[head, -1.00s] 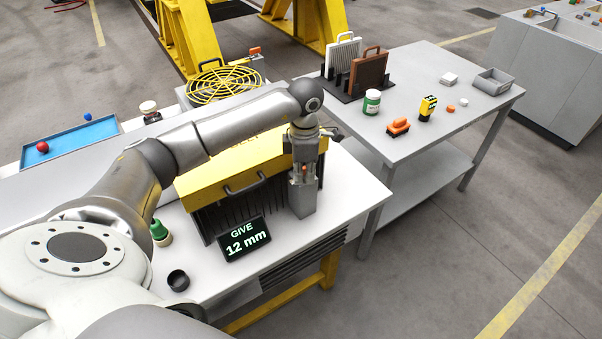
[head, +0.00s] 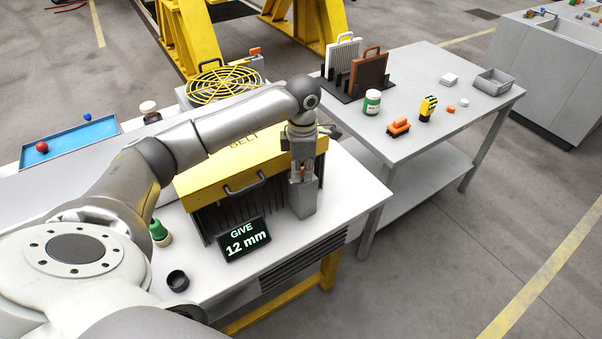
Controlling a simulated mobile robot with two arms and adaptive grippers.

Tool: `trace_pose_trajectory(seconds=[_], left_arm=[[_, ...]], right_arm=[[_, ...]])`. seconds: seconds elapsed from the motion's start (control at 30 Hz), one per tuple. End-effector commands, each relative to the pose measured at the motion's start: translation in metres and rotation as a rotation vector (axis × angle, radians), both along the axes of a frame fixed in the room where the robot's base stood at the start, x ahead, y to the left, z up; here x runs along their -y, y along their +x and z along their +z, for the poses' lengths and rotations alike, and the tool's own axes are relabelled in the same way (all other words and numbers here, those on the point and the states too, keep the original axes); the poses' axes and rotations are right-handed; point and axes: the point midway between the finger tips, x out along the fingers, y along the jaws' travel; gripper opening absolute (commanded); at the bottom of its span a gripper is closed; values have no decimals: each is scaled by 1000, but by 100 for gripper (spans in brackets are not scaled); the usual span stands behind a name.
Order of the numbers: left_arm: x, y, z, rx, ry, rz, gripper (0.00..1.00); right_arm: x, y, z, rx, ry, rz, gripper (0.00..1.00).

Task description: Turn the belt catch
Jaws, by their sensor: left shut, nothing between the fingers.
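A yellow belt cover (head: 215,178) with a dark handle sits on the white-topped bench, with the word BELT on its top. A grey block (head: 303,197) stands upright at its right end. My left gripper (head: 303,178) points down at the top of this block, its fingers shut. The gripper hides the top of the block, and I cannot make out the catch itself or whether the fingers touch it. A display (head: 247,241) in front of the cover reads "GIVE 12 mm". My right gripper is not in view.
A green-capped bottle (head: 160,232) and a black cup (head: 178,280) stand at the bench's left front. A yellow fan guard (head: 222,86) is behind the cover. The right table (head: 440,120) holds filters, a jar, small orange and yellow items and a tray.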

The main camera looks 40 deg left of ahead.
Motion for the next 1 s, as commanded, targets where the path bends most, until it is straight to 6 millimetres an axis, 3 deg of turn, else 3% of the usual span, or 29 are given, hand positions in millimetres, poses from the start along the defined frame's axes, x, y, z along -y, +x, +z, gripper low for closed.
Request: trace_pose_trajectory(seconds=[1.0], left_arm=[[-16, -2, 0, 1, 1, 0, 0]], right_arm=[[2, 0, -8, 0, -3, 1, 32]])
